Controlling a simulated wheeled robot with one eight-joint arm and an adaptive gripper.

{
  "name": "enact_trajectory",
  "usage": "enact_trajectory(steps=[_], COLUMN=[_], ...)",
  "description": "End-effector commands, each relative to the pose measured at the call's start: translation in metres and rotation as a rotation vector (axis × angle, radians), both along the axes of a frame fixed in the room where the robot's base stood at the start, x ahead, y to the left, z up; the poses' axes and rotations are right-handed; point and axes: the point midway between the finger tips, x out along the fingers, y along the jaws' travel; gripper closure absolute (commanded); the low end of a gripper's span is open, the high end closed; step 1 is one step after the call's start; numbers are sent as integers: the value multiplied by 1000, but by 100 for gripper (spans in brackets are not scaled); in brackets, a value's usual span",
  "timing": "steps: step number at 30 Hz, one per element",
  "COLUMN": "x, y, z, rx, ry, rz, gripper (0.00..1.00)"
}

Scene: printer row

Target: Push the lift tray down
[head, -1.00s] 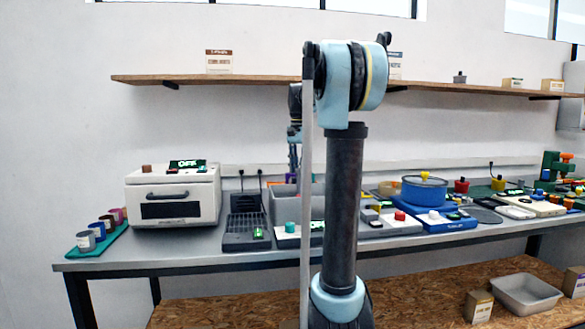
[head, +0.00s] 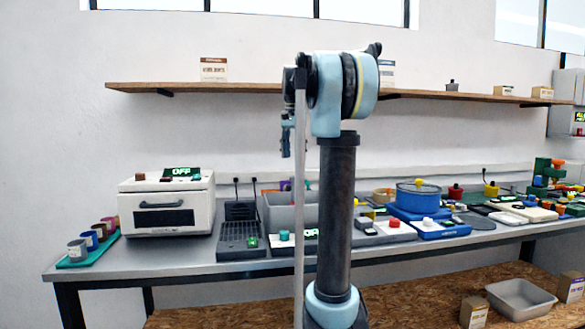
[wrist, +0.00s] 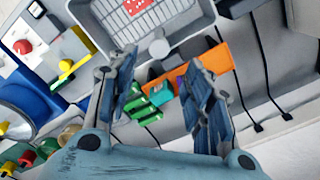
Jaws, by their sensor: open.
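My gripper (head: 286,142) hangs high above the back of the table, fingers down, partly beside my own arm in the head view. In the wrist view my gripper (wrist: 162,78) is open, with nothing held between its fingers. A grey bin (wrist: 205,20) with a white gridded floor and a red label lies past the fingertips there. It is likely the lift tray's holder, but I cannot tell the tray apart from it for certain. In the head view the grey bin (head: 275,212) stands behind my arm, which hides part of it; its inside is not visible.
Green blocks (wrist: 152,100) and an orange strip (wrist: 207,68) lie below the fingers in the wrist view. A white oven-like box (head: 166,205) stands left, a dark slotted tray (head: 240,240) in front, and a blue pot (head: 418,196) right. A shelf (head: 240,87) runs behind.

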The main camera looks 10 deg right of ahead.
Motion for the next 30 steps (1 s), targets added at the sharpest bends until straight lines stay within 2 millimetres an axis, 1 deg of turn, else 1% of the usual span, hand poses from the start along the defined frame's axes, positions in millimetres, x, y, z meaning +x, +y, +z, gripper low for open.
enact_trajectory(steps=[1, 3, 7, 12, 19, 22, 25, 30], x=[0, 0, 1, 1, 0, 1, 2, 5], y=[0, 0, 0, 0, 0, 0, -1, -5], z=[8, 17, 28, 34, 34, 35, 39, 52], rx=[0, 0, 0, 0, 0, 0, -1, -6], ry=[0, 0, 0, 0, 0, 1, 4, 16], rz=[0, 0, 0, 0, 0, -11, -79, -332], gripper=[54, 54, 54, 54, 54, 76, 99, 100])
